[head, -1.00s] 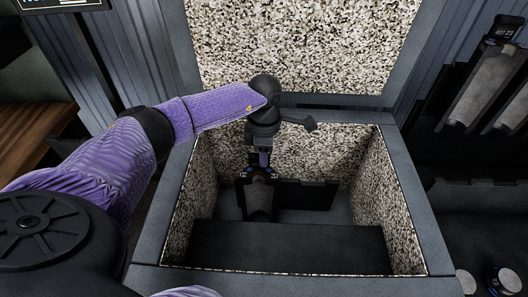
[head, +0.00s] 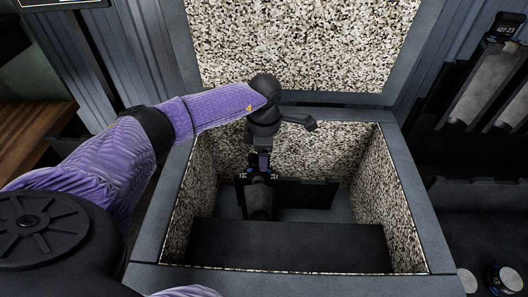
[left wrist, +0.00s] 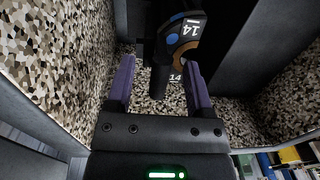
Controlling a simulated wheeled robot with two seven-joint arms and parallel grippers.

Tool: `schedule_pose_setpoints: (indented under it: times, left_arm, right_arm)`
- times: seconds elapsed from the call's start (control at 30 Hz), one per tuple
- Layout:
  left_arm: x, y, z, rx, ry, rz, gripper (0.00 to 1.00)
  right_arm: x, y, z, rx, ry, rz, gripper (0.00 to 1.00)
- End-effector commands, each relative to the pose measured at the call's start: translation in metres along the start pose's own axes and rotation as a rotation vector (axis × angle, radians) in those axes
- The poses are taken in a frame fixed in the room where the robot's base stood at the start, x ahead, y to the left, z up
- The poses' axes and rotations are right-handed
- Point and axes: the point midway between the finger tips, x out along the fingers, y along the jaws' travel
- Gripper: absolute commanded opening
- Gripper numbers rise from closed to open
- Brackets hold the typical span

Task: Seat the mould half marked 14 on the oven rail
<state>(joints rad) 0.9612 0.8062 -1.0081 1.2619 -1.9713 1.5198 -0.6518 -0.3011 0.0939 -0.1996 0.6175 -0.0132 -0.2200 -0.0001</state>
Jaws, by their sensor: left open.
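The mould half marked 14 (head: 260,200) is a grey, trough-like piece inside the speckle-lined oven, at the left end of the dark rail (head: 308,194). In the left wrist view its rounded end (left wrist: 186,30) shows a white 14, a blue dot and a brown edge. A second 14 shows just below it. My left gripper (head: 258,168) reaches down into the oven at the mould half's far end. In the left wrist view its purple fingers (left wrist: 158,68) stand apart, with the mould half's end beyond and between them. Whether the mould half is fully down on the rail is hidden.
The oven's raised lid (head: 300,45) stands open behind. The oven's front rim (head: 300,283) and speckled walls surround the gripper closely. On the right, a dark rack holds more grey mould halves (head: 480,90). Round pieces (head: 503,280) lie at the lower right.

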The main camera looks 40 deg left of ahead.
Motion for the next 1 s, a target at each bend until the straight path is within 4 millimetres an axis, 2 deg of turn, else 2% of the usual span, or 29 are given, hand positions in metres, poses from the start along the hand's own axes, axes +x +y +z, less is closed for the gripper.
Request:
schedule_pose_setpoints:
  times: [0.1,0.17,0.4,0.53,0.63,1.0]
  left_arm:
    - [0.001,-0.001,-0.001,0.001,0.004,-0.004,0.67]
    - [-0.008,-0.001,0.000,0.000,0.002,-0.002,0.67]
    - [-0.070,0.001,0.000,0.000,0.000,0.003,0.67]
    - [-0.092,0.001,0.000,0.000,-0.001,0.001,0.67]
    - [-0.098,0.001,0.000,0.000,0.000,0.000,0.67]
    - [-0.104,0.000,0.000,0.000,0.000,0.000,0.67]
  right_arm:
    - [0.000,0.000,0.000,0.005,0.000,-0.001,0.64]
    - [-0.003,0.001,0.000,0.001,0.002,0.000,0.64]
    - [-0.015,0.001,-0.002,-0.005,0.006,0.001,0.64]
    - [-0.018,0.002,-0.003,-0.004,0.007,0.002,0.64]
    - [-0.018,0.002,-0.003,-0.002,0.007,0.003,0.64]
    - [-0.022,0.002,-0.003,0.002,0.006,0.003,0.64]
